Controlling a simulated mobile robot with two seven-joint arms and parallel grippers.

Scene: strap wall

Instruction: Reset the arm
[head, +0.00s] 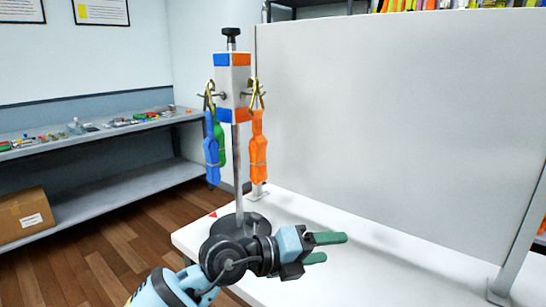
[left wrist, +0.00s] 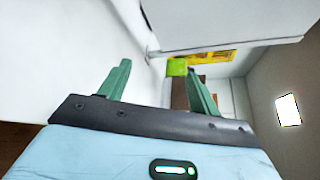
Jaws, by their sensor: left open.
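My left gripper (head: 328,248) is in the head view, low over the white table (head: 340,285), with its two green fingers pointing right. The fingers are apart and nothing is between them. In the left wrist view the same open gripper (left wrist: 158,85) shows both fingers spread. A stand (head: 238,160) with a white, blue and orange head rises behind my left arm. A blue strap (head: 212,150), a green strap (head: 221,145) and an orange strap (head: 258,148) hang from its hooks, clear of the gripper. My right gripper is not in view.
A large pale panel (head: 400,120) stands upright along the table's back. A shelf (head: 90,135) with several small items is at the left, with a cardboard box (head: 25,215) on its lower level. The table right of the gripper looks clear.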

